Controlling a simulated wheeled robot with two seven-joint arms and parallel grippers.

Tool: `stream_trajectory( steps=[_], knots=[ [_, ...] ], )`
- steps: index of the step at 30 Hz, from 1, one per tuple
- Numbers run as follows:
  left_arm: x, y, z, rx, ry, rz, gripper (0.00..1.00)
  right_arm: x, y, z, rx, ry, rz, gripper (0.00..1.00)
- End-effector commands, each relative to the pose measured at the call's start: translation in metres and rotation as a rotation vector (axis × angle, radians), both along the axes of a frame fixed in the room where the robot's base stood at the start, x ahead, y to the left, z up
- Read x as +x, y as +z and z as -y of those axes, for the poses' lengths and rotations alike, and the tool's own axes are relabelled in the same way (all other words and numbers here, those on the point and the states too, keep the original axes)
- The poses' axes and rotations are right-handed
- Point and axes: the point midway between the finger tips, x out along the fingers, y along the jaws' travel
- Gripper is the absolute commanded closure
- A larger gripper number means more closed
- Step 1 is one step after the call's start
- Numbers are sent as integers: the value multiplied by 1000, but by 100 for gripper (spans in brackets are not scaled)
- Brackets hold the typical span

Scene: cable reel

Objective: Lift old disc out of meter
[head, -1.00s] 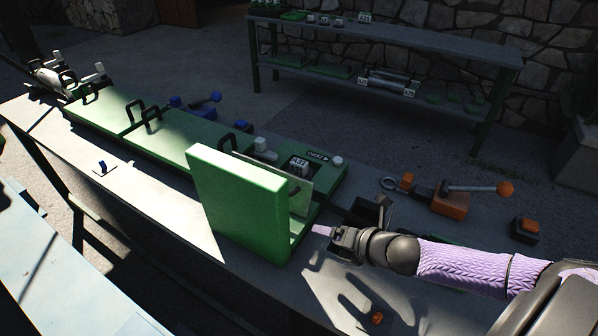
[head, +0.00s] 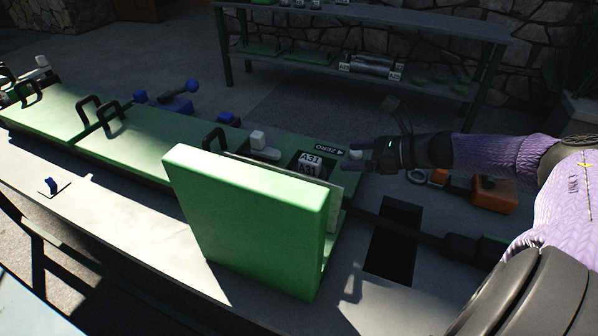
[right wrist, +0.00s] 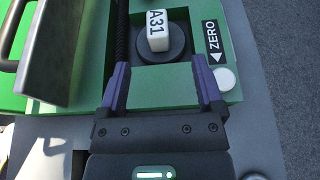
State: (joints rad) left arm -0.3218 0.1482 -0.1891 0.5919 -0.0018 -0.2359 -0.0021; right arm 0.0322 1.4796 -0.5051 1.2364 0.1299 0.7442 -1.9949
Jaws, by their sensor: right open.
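The old disc is dark and round with a white block marked A31 (right wrist: 158,40), seated in a square recess of the green meter (right wrist: 190,84). In the head view the A31 block (head: 311,161) shows behind the raised green lid (head: 240,220), which hides part of the meter. My right gripper (head: 354,155) comes in from the right at the meter's ZERO end. In the right wrist view its two purple fingers (right wrist: 163,72) are open and empty, short of the disc, with the recess ahead between them. My left gripper is not in view.
A white button (right wrist: 224,79) sits beside the ZERO label, close to the right finger. A dark rectangular opening (head: 392,240) lies in the bench right of the lid. An orange block (head: 494,196) stands farther right. A shelf (head: 370,20) stands behind.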

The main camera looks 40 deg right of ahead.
Motion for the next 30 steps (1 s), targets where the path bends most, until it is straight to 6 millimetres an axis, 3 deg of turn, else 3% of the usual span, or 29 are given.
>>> stream_trajectory(
  steps=[4,15,21,29,30],
  knots=[
    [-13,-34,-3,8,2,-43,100,21,-20,-11,1,2,2,15],
    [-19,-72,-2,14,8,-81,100,62,-32,-35,2,1,5,15],
    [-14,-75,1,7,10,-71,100,77,-36,-44,3,0,2,15],
    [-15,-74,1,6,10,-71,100,78,-36,-44,2,-1,0,15],
    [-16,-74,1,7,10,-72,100,78,-36,-44,2,-1,0,23]
  ],
)
